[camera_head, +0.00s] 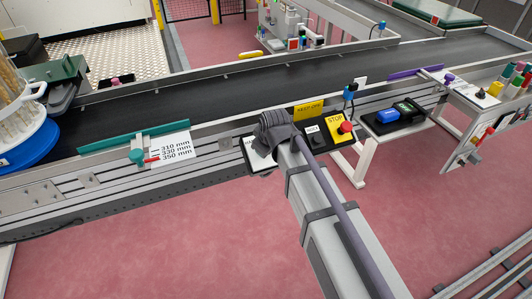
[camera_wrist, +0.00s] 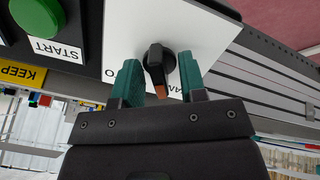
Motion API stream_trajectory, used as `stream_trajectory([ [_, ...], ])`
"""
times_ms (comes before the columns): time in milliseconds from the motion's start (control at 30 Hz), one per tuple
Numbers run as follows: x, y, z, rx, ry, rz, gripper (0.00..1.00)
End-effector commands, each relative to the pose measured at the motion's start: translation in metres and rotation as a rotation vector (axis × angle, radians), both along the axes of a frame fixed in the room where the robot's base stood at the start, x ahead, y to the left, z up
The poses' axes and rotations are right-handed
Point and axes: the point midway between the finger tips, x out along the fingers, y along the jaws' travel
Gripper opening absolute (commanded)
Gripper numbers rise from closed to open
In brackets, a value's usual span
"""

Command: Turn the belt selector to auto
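The belt selector (camera_wrist: 157,60) is a black knob with an orange-brown tip, on a white plate (camera_wrist: 112,22) in the wrist view. Its tip points down the picture, toward my gripper body. My gripper (camera_wrist: 158,66) is open, with one green finger on each side of the knob and visible gaps between. The plate's lettering is mostly hidden by the fingers; only an "O" at left and part of a word at right show. In the head view my dark gripper (camera_head: 273,132) covers the selector, and only part of the white plate (camera_head: 260,158) shows.
A green START button (camera_wrist: 40,15) lies left of the plate in the wrist view. The conveyor belt (camera_head: 215,95) runs behind.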

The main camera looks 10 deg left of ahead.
Motion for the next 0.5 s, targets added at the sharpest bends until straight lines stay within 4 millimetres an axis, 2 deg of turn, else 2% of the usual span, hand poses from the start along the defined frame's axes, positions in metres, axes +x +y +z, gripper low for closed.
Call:
stream_trajectory([
  [100,-0.0003,-0.0002,0.0016,0.0,0.0,0.0,0.37],
  [500,-0.0004,-0.0003,0.0016,0.0,0.0,0.0,0.0],
])
